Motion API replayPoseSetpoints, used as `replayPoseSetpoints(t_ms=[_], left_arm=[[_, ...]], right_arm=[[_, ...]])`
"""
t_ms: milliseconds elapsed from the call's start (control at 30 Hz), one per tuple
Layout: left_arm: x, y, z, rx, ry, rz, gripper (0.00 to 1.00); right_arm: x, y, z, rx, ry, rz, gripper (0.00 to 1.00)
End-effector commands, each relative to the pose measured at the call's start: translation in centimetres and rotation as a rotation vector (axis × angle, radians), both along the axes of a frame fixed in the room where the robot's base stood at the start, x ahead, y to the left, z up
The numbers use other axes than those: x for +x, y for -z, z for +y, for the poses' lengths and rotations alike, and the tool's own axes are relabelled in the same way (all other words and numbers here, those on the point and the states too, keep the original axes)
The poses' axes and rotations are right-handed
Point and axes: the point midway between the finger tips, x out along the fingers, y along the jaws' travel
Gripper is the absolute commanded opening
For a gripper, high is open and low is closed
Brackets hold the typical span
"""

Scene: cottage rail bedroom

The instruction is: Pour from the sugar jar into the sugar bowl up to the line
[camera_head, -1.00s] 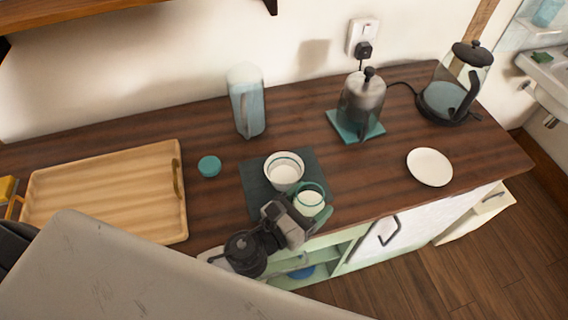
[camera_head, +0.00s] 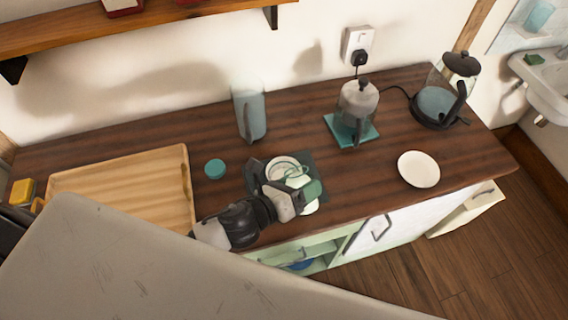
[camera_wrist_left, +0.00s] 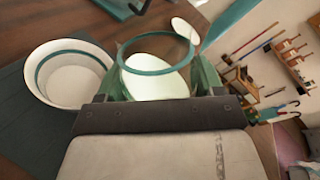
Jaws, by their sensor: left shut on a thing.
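My left gripper (camera_head: 298,192) is shut on the sugar jar (camera_head: 308,207), a clear jar with a teal rim and white sugar inside. The jar is held raised beside the sugar bowl (camera_head: 277,164), and its rim overlaps the bowl in the head view. In the left wrist view the jar (camera_wrist_left: 155,82) is open-topped between the fingers, and the white bowl (camera_wrist_left: 45,95) is to its left with a teal line inside. The bowl's sugar level is hard to tell. No falling sugar is visible. My right gripper is not in view.
The bowl stands on a dark mat (camera_head: 256,183). A teal lid (camera_head: 215,169) and a wooden tray (camera_head: 120,187) lie left. A tall pitcher (camera_head: 249,112) is behind; a French press (camera_head: 357,108), kettle (camera_head: 437,100) and white plate (camera_head: 418,169) are right.

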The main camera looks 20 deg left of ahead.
Motion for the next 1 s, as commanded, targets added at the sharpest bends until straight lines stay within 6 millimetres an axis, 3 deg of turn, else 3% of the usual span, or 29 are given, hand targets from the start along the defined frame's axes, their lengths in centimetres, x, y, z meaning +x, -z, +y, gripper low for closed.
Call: replayPoseSetpoints(t_ms=[500,1000], left_arm=[[-0.09,0.42,-0.14,-0.238,0.002,0.237,0.32],[-0.15,0.41,-0.18,-0.322,0.002,0.321,0.32]], right_arm=[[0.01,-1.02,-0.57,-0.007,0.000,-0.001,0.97],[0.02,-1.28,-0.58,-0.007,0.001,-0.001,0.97]])
